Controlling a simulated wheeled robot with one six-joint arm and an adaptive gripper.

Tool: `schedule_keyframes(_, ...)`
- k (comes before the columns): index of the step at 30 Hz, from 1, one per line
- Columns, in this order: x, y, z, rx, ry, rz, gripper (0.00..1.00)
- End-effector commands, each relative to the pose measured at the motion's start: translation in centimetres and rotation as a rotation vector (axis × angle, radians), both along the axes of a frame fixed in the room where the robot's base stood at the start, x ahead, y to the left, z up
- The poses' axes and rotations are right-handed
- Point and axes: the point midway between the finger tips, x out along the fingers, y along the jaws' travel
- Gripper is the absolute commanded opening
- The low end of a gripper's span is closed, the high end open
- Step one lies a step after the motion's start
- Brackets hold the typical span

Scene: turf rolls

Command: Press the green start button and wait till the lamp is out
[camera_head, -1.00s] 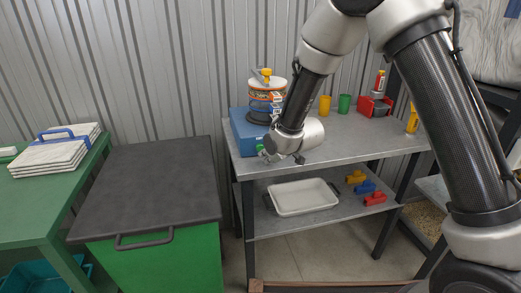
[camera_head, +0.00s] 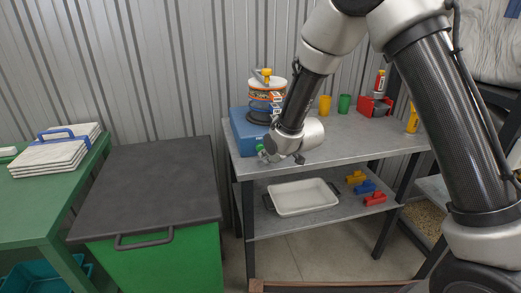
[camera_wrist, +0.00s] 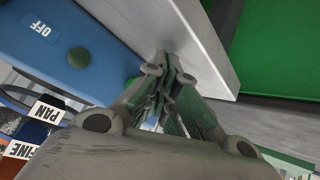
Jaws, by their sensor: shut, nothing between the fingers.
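The blue machine base (camera_head: 246,133) stands on the grey table with a stack of round sieves (camera_head: 267,95) on it. A small green spot, possibly the start button (camera_head: 259,148), shows at its front, close to my gripper (camera_head: 266,156). In the wrist view my gripper (camera_wrist: 167,75) is shut and empty, its fingertips near the light grey table edge. No lit lamp shows.
The grey table (camera_head: 345,147) has a yellow cup (camera_head: 324,105), a green cup (camera_head: 344,103) and a red holder (camera_head: 374,107). A white tray (camera_head: 302,198) lies on the lower shelf. A green bin with a dark lid (camera_head: 150,185) stands left.

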Motion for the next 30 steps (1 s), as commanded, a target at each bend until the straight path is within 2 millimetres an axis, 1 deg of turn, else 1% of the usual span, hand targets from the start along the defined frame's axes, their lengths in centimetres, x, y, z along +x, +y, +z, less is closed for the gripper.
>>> schedule_keyframes(10,0.8,0.2,0.0,0.000,0.000,0.000,0.00)
schedule_keyframes(30,1.2,0.3,0.0,0.000,0.000,0.000,0.00)
